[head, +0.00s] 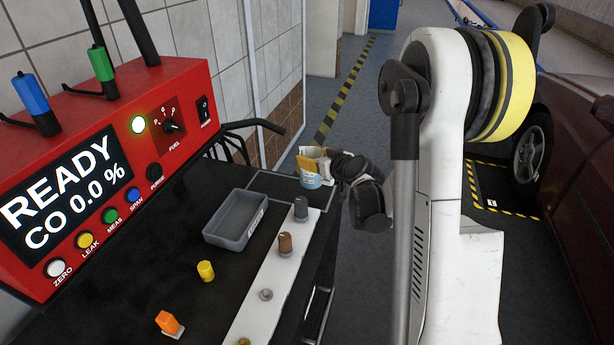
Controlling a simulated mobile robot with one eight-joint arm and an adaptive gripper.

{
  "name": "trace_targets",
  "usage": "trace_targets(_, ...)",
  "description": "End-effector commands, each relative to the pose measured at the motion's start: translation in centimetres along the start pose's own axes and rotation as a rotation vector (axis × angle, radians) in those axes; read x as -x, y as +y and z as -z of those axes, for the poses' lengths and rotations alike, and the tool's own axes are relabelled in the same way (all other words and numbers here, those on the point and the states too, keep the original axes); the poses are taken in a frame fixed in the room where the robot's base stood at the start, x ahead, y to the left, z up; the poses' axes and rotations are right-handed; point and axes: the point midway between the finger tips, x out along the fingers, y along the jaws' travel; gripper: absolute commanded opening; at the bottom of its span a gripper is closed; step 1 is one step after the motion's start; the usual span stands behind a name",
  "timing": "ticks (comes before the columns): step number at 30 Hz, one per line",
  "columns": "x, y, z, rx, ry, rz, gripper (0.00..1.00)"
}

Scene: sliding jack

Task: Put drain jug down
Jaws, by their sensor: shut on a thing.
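The drain jug (311,178) is a small pale container with a light blue band and label and a tan upper part. It is at the far right corner of the black cart top (180,237), by a thin outlined rectangle. My gripper (330,168) reaches it from the right and is shut on it. The dark gripper parts cover the jug's right side. I cannot tell whether the jug's base touches the cart top or is just above it.
A red analyser (110,165) reading READY stands at the left. A grey tray (212,236) lies mid-cart. A white strip (262,318) carries several fittings. A yellow part (206,271) and an orange part (169,323) lie nearer. A dark red car (570,170) is at right.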

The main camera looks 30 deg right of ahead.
Motion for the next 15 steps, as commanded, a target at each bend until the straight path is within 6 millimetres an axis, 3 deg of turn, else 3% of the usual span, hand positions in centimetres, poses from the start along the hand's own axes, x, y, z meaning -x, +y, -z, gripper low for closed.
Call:
trace_targets(7, -1.6, -1.2, -0.9, 0.000, 0.000, -0.001, 0.19)
trace_targets(15, -3.0, -1.2, -4.3, 0.000, 0.000, -0.001, 0.19)
